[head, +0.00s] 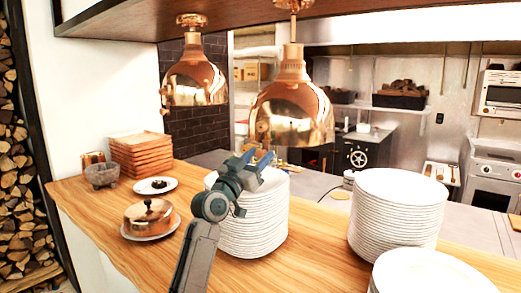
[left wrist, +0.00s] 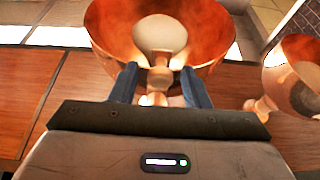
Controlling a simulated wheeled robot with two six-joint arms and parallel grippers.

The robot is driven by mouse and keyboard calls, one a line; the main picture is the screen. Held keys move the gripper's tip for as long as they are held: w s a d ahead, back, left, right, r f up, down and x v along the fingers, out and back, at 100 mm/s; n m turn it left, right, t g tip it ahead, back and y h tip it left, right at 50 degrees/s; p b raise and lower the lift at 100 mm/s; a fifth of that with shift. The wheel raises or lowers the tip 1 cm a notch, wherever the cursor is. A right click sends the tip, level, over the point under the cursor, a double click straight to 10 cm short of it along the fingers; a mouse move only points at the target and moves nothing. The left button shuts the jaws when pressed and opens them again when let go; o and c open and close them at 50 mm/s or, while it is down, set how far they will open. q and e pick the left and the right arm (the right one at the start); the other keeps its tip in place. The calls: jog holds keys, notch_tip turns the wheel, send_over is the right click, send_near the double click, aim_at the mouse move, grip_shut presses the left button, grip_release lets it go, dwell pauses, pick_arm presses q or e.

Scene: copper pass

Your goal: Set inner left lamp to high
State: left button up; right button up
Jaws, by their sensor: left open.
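Two copper dome lamps hang from the shelf over the counter. The larger, nearer one, which I take for the inner left lamp (head: 292,110), hangs above a stack of white plates. My left gripper (head: 258,156) is raised to its lower rim. In the left wrist view the lamp's copper bowl (left wrist: 215,55) shows its pale bulb, and a small brass knob (left wrist: 160,78) lies between the open fingers of my left gripper (left wrist: 160,88). I cannot tell whether the fingers touch the knob. My right gripper is not in view.
The other copper lamp (head: 194,82) hangs to the left and also shows in the left wrist view (left wrist: 300,75). Tall plate stacks (head: 398,215) stand on the wooden counter (head: 95,215). A copper cloche (head: 149,216) and stacked wooden boards (head: 142,155) are at the left.

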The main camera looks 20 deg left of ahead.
aim_at(259, 123)
pick_arm(q)
jog(key=shift+w+d+r, duration=0.1)
jog(key=shift+w+r, duration=0.2)
jog(key=shift+w, duration=0.15)
jog(key=shift+w+d, duration=0.1)
jog(key=shift+w, duration=0.05)
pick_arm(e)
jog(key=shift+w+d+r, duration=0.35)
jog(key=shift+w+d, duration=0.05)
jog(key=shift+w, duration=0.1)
